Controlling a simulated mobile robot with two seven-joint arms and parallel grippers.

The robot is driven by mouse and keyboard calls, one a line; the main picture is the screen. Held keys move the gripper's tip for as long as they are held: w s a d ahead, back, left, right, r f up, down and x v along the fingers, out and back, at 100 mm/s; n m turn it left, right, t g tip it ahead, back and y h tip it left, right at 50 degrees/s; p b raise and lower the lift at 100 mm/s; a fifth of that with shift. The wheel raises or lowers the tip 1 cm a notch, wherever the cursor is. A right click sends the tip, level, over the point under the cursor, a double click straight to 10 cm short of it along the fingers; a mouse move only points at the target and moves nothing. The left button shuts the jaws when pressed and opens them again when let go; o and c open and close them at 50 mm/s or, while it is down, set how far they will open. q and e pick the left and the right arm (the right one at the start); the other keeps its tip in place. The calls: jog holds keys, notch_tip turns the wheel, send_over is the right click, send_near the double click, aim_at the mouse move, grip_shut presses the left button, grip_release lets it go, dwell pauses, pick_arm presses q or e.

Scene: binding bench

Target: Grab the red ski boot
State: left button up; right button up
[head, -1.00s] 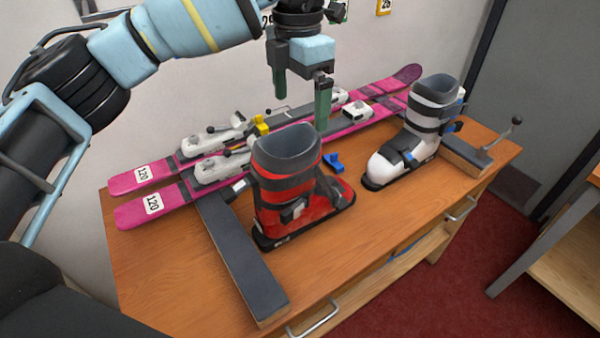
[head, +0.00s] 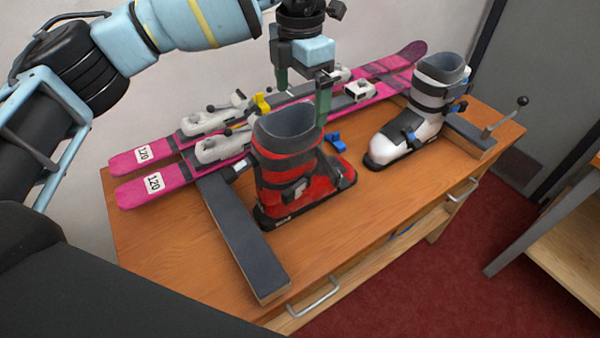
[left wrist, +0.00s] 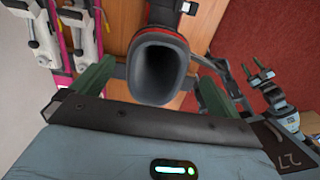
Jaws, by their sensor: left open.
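The red ski boot (head: 318,186) stands upright on the wooden bench, with a grey cuff and black sole. My left gripper (head: 302,98) is open, pointing down just above and behind the boot's cuff in the head view. In the left wrist view the boot's open cuff (left wrist: 157,68) lies between and beyond the two green fingers.
Two pink skis (head: 150,183) with bindings lie behind the boot. A white ski boot (head: 413,128) stands to the right. A dark padded bar (head: 243,237) lies in front left, another bar with a crank at the right. The bench front (head: 345,235) is clear.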

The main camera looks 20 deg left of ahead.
pick_arm(q)
jog(key=shift+f, duration=1.6)
